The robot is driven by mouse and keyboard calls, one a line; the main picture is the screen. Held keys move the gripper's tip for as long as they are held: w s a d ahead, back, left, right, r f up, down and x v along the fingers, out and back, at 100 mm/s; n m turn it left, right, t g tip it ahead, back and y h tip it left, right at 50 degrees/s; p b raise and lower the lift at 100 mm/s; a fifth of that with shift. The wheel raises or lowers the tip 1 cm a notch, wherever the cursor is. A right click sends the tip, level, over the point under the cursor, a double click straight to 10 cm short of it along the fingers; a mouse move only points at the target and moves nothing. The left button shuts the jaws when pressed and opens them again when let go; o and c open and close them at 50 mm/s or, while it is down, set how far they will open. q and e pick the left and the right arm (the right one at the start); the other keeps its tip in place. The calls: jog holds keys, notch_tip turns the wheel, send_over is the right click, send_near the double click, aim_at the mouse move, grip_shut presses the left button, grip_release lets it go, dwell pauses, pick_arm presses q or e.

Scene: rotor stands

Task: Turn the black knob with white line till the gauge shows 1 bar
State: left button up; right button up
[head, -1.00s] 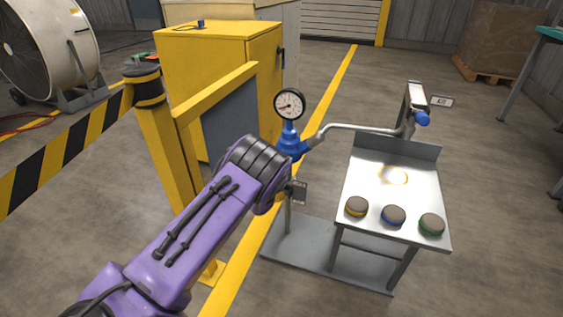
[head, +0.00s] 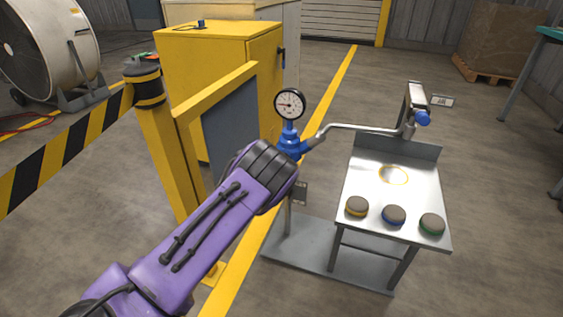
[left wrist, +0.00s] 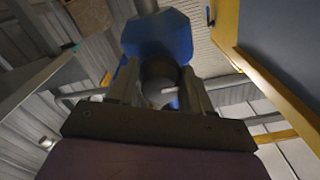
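The gauge (head: 289,104) with a white face stands on a blue regulator (head: 290,138) at the end of a grey pipe. Its needle points roughly left; the numbers are too small to read. In the left wrist view the blue regulator body (left wrist: 157,35) is above the black knob (left wrist: 158,74), whose short white line shows near its lower right. My left gripper (left wrist: 161,80) has one finger on each side of the knob and appears closed on it. In the head view my purple left arm hides this gripper and the knob. My right gripper is not in view.
A metal table (head: 365,180) right of the regulator carries yellow-, blue- and green-ringed pucks. A yellow post (head: 165,150) and rail stand close to my left arm, with a yellow cabinet (head: 215,60) behind. A blue-handled valve (head: 422,118) is at the pipe's far end.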

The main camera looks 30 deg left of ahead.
pick_arm(q)
jog(key=shift+o, duration=0.8)
jog(key=shift+s+d, duration=0.1)
jog(key=shift+s, duration=0.35)
jog(key=p+v, duration=0.2)
jog(key=v, duration=0.7)
jog(key=shift+s+d, duration=0.15)
jog(key=shift+s, duration=0.15)
